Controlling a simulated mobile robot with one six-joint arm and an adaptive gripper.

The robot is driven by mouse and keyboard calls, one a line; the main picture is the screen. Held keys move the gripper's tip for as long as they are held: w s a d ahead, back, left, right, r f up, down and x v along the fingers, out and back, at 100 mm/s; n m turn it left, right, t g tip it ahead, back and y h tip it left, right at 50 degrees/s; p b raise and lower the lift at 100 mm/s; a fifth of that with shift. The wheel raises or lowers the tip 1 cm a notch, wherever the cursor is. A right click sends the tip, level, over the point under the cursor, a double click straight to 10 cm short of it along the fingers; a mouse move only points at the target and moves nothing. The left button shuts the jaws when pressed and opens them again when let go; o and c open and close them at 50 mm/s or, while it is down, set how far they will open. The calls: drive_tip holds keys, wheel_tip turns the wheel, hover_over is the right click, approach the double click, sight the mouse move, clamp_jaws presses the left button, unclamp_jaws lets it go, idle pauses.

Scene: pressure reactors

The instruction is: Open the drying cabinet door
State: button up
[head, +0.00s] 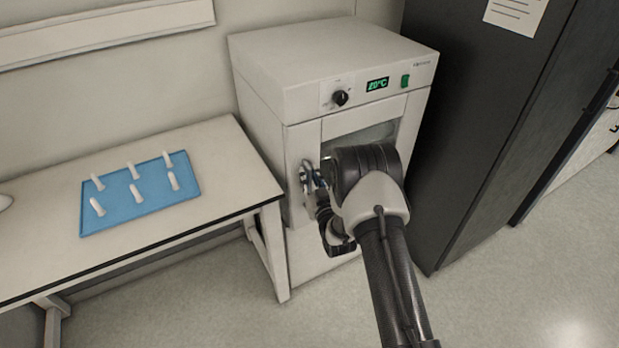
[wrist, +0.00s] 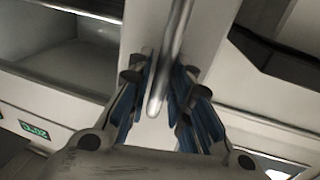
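The drying cabinet (head: 300,85) is a white box with a green 20°C display, and its door (head: 304,145) with a window looks closed in the head view. Its metal door handle (wrist: 168,65) is a rounded bar that runs between my fingers in the wrist view. My gripper (wrist: 165,88) has blue-padded fingers on both sides of the bar, close against it, and appears shut on it. In the head view my gripper (head: 312,180) is at the door's left side. My wrist hides much of the door's lower part.
A white table (head: 235,165) with a blue tray (head: 145,205) of several white pegs stands left of the cabinet. A dark tall cabinet (head: 490,110) stands close on the right. The floor (head: 510,290) in front is clear.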

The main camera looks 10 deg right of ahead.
clamp_jaws()
idle(0.4)
